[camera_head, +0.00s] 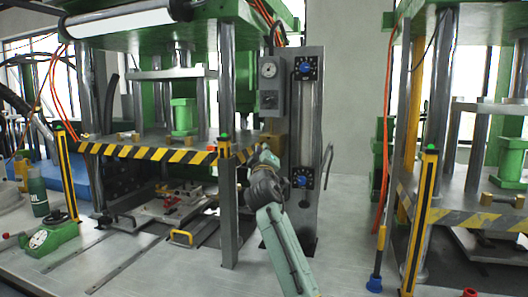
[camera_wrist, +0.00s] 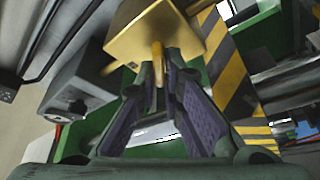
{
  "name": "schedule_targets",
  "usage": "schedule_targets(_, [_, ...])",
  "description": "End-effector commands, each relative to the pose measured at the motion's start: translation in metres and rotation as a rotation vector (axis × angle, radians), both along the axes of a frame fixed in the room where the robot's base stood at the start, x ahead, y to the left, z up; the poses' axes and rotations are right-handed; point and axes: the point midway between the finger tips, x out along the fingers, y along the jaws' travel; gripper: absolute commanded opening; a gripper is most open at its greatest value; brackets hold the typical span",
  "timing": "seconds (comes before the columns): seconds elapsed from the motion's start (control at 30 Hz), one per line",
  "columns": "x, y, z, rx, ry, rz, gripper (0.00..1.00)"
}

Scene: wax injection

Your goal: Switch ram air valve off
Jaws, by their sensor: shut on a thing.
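A brass-coloured block (camera_wrist: 140,40) with a short lever (camera_wrist: 157,62), which looks like the ram air valve, is at the top of the wrist view. The block also shows in the head view (camera_head: 273,142), beside the grey panel column, partly behind my gripper. My gripper (camera_wrist: 162,72) has its two dark fingers shut on the lever, one on each side. In the head view my gripper (camera_head: 264,158) is at the right end of the striped press edge. The lever is hidden there, and its exact angle is hard to tell.
The grey column (camera_head: 304,215) with blue knobs and a gauge (camera_head: 268,69) stands right beside my gripper. A yellow-black striped edge (camera_head: 180,155) and a steel post (camera_head: 228,210) are to its left. A second press stands at the far right.

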Motion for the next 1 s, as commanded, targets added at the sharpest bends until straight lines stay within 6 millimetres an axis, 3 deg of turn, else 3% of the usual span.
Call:
schedule_targets(0.5, [-0.0004,-0.0014,0.0019,-0.445,0.138,-0.005,0.0])
schedule_targets(1.0, [-0.0002,-0.0006,0.0012,-0.659,0.206,-0.004,0.0])
